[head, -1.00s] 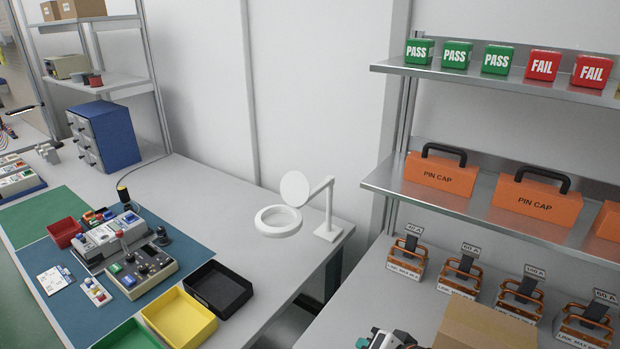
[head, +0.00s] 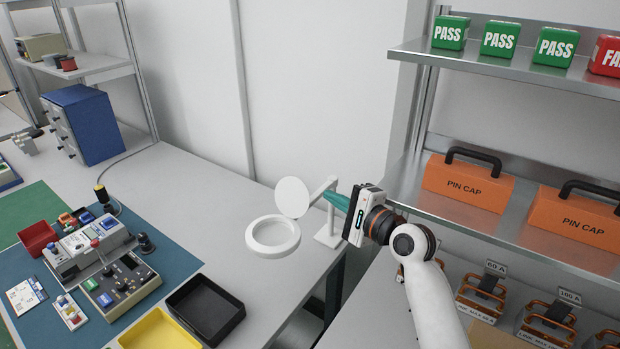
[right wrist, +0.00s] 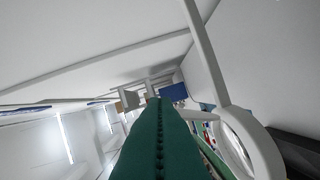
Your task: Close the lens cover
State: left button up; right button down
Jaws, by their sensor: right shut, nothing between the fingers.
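A white magnifier lamp (head: 273,236) stands near the right end of the workbench, its ring held level on an arm with a base on the bench top. Its round lens cover (head: 292,197) is raised behind the ring, tilted up and open. My right gripper (head: 330,198) is shut and empty, its green fingertips close to the lamp's arm, just right of the cover; I cannot tell whether they touch. In the right wrist view the shut green fingers (right wrist: 158,135) fill the middle, and the white ring (right wrist: 238,145) shows at the right. My left gripper is not in view.
A black tray (head: 204,309) and a yellow tray (head: 160,332) lie left of the lamp, beside the meter equipment (head: 95,245). A shelf rack at the right holds orange PIN CAP boxes (head: 467,184) and PASS blocks (head: 499,38). The bench behind the lamp is clear.

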aim_at(294, 197)
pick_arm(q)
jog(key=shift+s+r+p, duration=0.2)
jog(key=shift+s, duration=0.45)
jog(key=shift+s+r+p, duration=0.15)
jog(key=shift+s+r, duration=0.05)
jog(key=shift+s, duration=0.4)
pick_arm(e)
jog(key=x, duration=0.8)
jog(key=shift+a, duration=0.15)
